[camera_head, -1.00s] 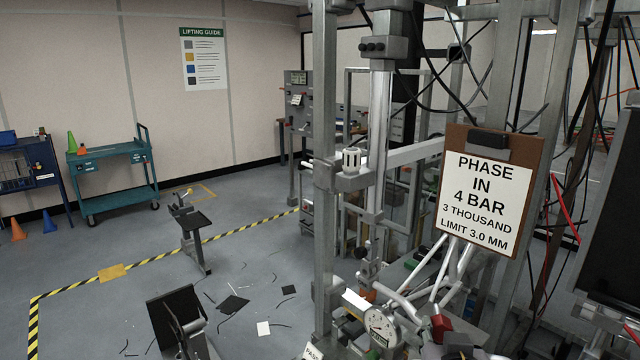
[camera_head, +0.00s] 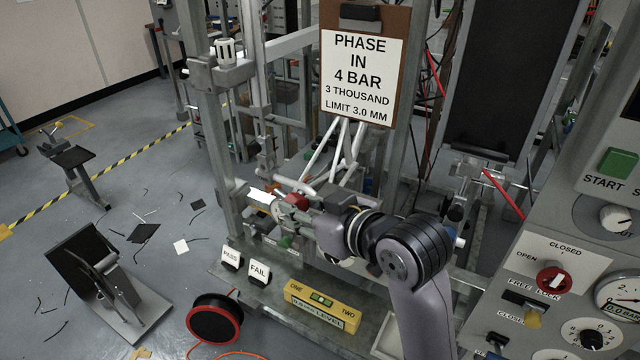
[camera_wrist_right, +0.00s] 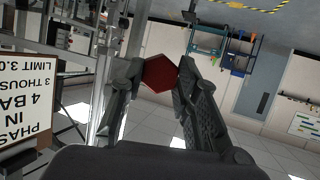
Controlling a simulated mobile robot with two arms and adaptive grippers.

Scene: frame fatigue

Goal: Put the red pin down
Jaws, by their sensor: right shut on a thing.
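The red pin shows in the right wrist view as a dark red six-sided head (camera_wrist_right: 159,74) between the two fingers of my right gripper (camera_wrist_right: 160,88). The fingers are closed on its sides. In the head view my right gripper (camera_head: 290,214) reaches left into the test frame, with a red piece (camera_head: 296,201) at its fingertips that looks like the same pin. The rest of the pin is hidden, and I cannot tell whether it touches anything beyond the fingers. My left gripper is out of view.
A bench has PASS (camera_head: 231,257) and FAIL (camera_head: 259,269) cards and a yellow level (camera_head: 322,305). A clipboard (camera_head: 362,75) hangs above my right gripper. A control panel (camera_head: 560,255) stands at right. A black-and-red reel (camera_head: 214,319) lies in front.

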